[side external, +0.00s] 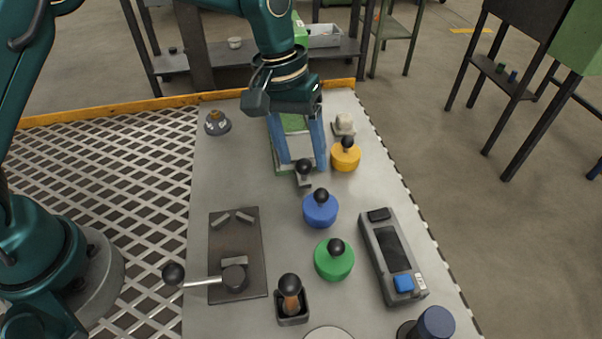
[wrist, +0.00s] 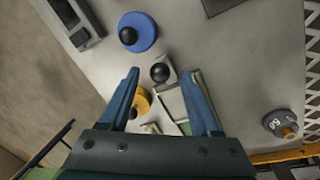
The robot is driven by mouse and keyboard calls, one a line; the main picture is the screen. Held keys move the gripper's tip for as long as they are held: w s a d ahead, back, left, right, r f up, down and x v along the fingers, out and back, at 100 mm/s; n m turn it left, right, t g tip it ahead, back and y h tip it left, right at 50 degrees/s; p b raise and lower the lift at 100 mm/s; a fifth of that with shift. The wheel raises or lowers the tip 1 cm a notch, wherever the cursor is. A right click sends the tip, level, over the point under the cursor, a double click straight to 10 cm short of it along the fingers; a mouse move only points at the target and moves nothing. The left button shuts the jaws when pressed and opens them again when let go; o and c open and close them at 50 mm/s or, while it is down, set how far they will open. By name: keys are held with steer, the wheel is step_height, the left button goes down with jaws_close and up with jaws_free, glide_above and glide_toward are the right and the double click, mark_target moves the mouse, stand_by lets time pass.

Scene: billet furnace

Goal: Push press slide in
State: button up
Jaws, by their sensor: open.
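The press slide seems to be the small grey block (side external: 304,181) with a black ball knob (side external: 304,166), at the near end of a pale, green-edged frame (side external: 280,161). The knob also shows in the wrist view (wrist: 159,73), and the frame (wrist: 171,104) lies below it there. My gripper (side external: 302,164) points down over the frame, its blue fingers open on either side of the knob. In the wrist view the knob appears between the fingertips, with gaps on both sides. I cannot tell the fingertips' height over the table. My fingers hide part of the frame.
A yellow knobbed disc (side external: 345,157) stands close right of my gripper. Blue (side external: 320,210) and green (side external: 333,262) knobbed discs stand nearer. A dark plate with a lever (side external: 237,240) lies at left, a grey control box (side external: 392,257) at right. A grey weight (side external: 217,124) stands at far left.

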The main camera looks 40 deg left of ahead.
steer(key=shift+d+f, duration=0.1)
steer(key=shift+f, duration=0.4)
jaws_close()
stand_by(1.1)
